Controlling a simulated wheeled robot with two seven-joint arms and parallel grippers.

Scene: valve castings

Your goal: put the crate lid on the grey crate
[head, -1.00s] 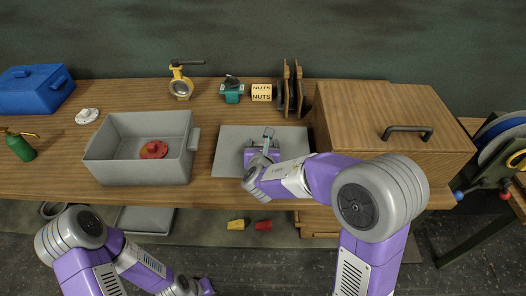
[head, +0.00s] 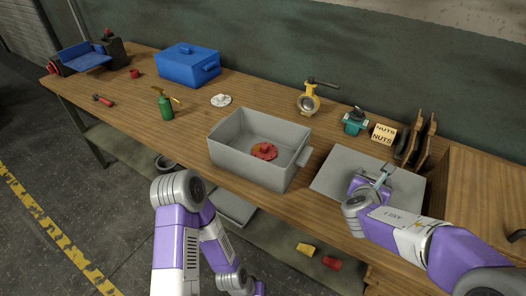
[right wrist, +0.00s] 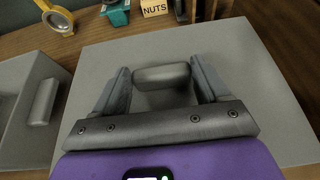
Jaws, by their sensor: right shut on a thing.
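The grey crate (head: 240,164) stands open on the bench, with a red casting (head: 264,151) on its floor. The grey crate lid (head: 332,181) lies flat to its right, seemingly on the bench top. My right gripper (head: 376,180) is over the middle of the lid. In the right wrist view its fingers are on both sides of the lid's bar handle (right wrist: 162,76), shut on it. The lid (right wrist: 100,58) spreads around the fingers there, and the crate's side handle (right wrist: 43,102) shows at the left. My left arm hangs in front of the bench; its fingers are not visible.
A blue box (head: 188,66) and green oil can (head: 166,106) stand left.

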